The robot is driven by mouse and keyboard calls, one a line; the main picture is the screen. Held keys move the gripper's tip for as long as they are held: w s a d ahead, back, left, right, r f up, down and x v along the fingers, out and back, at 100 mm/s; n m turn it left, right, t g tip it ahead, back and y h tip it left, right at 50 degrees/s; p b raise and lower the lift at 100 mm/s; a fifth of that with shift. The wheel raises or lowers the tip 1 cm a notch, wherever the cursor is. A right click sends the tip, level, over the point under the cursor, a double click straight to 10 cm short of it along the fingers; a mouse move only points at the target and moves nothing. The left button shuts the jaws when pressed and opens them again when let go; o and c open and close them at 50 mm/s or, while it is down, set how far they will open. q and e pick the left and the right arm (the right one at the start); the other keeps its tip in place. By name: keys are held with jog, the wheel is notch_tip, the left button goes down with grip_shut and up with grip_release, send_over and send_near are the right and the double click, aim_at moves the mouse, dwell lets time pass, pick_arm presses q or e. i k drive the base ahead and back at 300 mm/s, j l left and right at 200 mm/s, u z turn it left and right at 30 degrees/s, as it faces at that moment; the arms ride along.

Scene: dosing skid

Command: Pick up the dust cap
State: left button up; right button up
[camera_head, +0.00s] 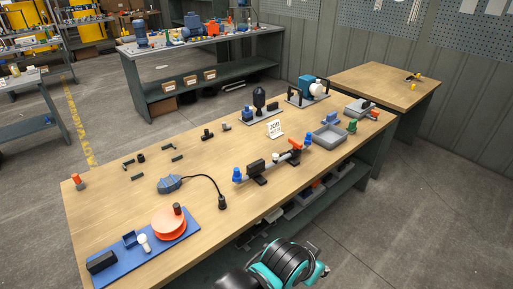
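I cannot tell for sure which part is the dust cap. A small dark round piece (141,158) that could be a cap lies on the wooden workbench (120,200), among several short black pieces. A small black fitting (207,134) stands farther right. A pipe assembly (270,167) with blue ends (237,174) and an orange lever (296,145) lies across the bench's middle. Neither gripper can be made out. A teal and black part of my own body shows at the bottom edge.
A blue plate (187,240) with an orange disc (169,222) lies front left. A JOB sign (275,129), pump (310,88) and grey tray (328,137) stand right. Bare wood lies between them.

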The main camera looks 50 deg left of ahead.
aim_at(236, 175)
jog(key=i+u, duration=0.45)
jog(key=i, duration=0.15)
jog(key=i+l+u, duration=0.25)
jog(key=i+u, duration=0.2)
jog(key=i, duration=0.1)
